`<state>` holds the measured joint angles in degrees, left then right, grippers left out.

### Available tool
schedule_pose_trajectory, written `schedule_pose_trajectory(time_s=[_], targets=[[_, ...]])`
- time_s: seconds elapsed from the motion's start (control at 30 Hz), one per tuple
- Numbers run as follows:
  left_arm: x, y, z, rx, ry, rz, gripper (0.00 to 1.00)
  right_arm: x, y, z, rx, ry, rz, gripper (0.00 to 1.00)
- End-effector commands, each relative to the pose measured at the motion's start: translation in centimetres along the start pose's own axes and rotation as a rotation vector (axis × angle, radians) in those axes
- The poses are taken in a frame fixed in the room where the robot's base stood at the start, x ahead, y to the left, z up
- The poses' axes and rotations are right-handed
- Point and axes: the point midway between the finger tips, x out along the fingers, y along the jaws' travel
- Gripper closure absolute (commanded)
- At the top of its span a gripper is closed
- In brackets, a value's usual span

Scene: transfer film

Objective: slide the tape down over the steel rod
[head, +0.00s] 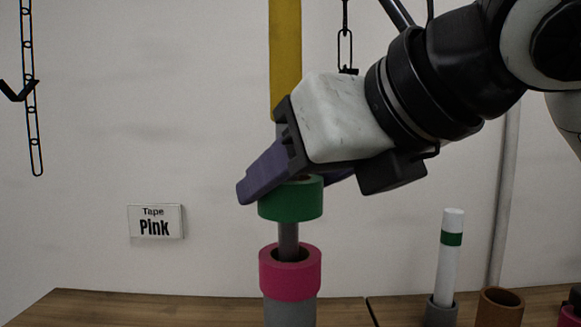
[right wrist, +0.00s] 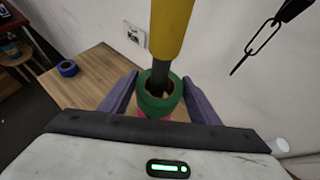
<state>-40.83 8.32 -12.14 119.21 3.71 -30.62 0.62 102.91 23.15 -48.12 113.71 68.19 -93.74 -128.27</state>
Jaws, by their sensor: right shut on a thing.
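The steel rod (head: 289,243) stands upright, with a yellow upper part (head: 285,60) above it. A green tape roll (head: 290,203) sits around the rod, between the purple fingers of my right gripper (head: 290,186), which is shut on it. In the right wrist view the rod passes into the hole of the green tape (right wrist: 145,101). A pink tape roll (head: 290,282) is lower on the rod, on top of a grey cylinder (head: 290,315), with a gap of bare rod between the rolls. My left gripper is not in view.
A wall sign (head: 154,222) reads "Tape Pink". A white tube with a green band (head: 448,275) and a brown tube (head: 500,308) stand at the right. Chains hang at the left (head: 28,100) and behind my gripper (head: 345,50). A blue roll (right wrist: 68,68) lies on the wooden table (right wrist: 95,75).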

Motion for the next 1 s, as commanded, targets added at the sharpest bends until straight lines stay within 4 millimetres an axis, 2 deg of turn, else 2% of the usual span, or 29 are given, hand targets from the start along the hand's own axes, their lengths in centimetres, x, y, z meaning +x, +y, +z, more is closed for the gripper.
schedule_pose_trajectory(time_s=[0.5, 0.87, 0.9, 1.0], targets=[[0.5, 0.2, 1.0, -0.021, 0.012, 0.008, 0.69, 2.0, 0.0, -3.7, 0.0, 0.0, 0.0, 0.68], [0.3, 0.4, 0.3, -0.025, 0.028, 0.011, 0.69, 2.2, 0.0, -4.0, 0.0, -0.001, 0.001, 0.68], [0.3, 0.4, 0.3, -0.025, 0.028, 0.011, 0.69, 2.2, 0.0, -4.0, 0.0, -0.001, 0.001, 0.41], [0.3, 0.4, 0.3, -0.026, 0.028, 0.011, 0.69, 2.2, 0.0, -4.0, 0.0, -0.001, 0.001, 0.24]])
